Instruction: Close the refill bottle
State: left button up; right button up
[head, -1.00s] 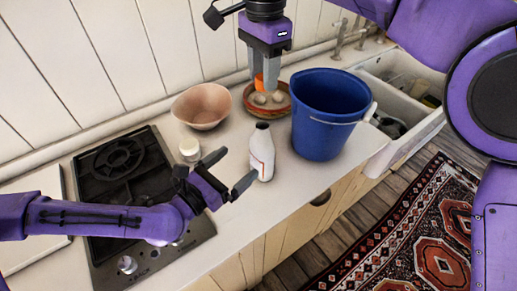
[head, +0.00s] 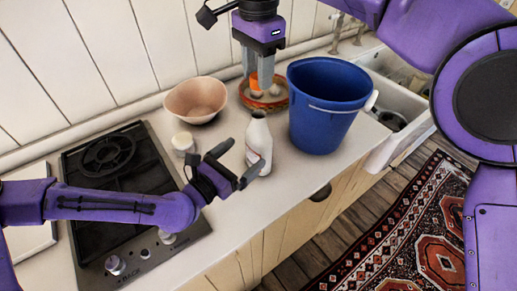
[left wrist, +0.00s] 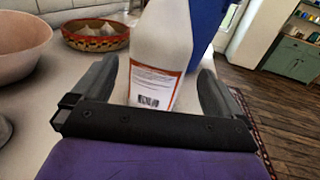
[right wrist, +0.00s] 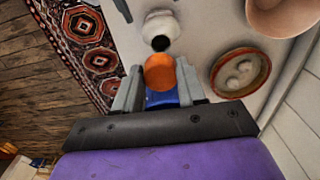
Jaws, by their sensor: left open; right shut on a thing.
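The white refill bottle (head: 259,148) stands upright on the counter with a dark open mouth. It also shows in the left wrist view (left wrist: 160,50), where its red-edged label faces me, and in the right wrist view (right wrist: 160,27). My left gripper (head: 238,162) is open, with its fingers on either side of the lower bottle and gaps beside it. My right gripper (head: 262,82) points down, shut on an orange cap (right wrist: 160,72). It holds the cap above and behind the bottle, apart from the mouth.
A blue bucket (head: 326,110) stands close right of the bottle. A patterned bowl (head: 272,104) with pale items lies behind, beside a pink bowl (head: 196,101). The sink (head: 395,80) is far right.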

aim_at(262, 139)
pick_arm(q)
jog(key=x, duration=0.8)
jog(key=shift+w+d+f, duration=0.1)
jog(key=shift+w, duration=0.1)
pick_arm(e)
jog(key=shift+w+d, duration=0.1)
jog(key=shift+w, duration=0.05)
jog(key=shift+f, duration=0.1)
pick_arm(q)
jog(key=c, duration=1.2)
pick_arm(e)
jog(key=shift+f, duration=2.45)
